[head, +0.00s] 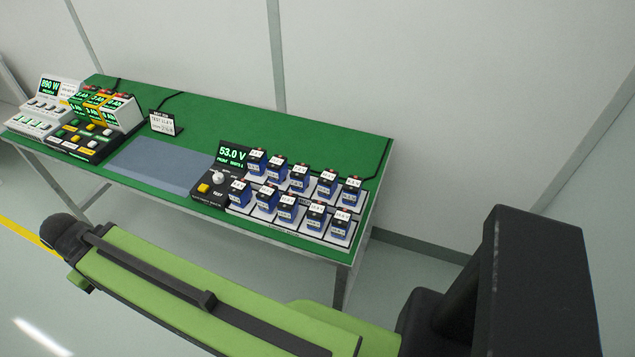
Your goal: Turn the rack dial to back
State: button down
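The rack dial (218,177) is a small white knob on a dark control box (207,199) at the front edge of the green table, right of its middle. Its pointer and the marks around it are too small to read. A yellow button (203,188) sits left of the dial, and a display (232,154) above it reads 53.0 V. My green and black arm lies across the foreground, apart from the table. My gripper's fingers do not show.
Two rows of blue batteries (316,218) stand right of the dial box on the green table (330,138). A grey-blue mat (160,166) lies to its left. A small sign (162,122), a dark button panel (88,140) and a white meter (45,108) stand further left.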

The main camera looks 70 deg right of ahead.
aim_at(218, 177)
jog(key=z, duration=0.45)
jog(key=k, duration=0.7)
jog(key=u, duration=1.05)
jog(key=i, duration=0.3)
jog(key=z, duration=0.4)
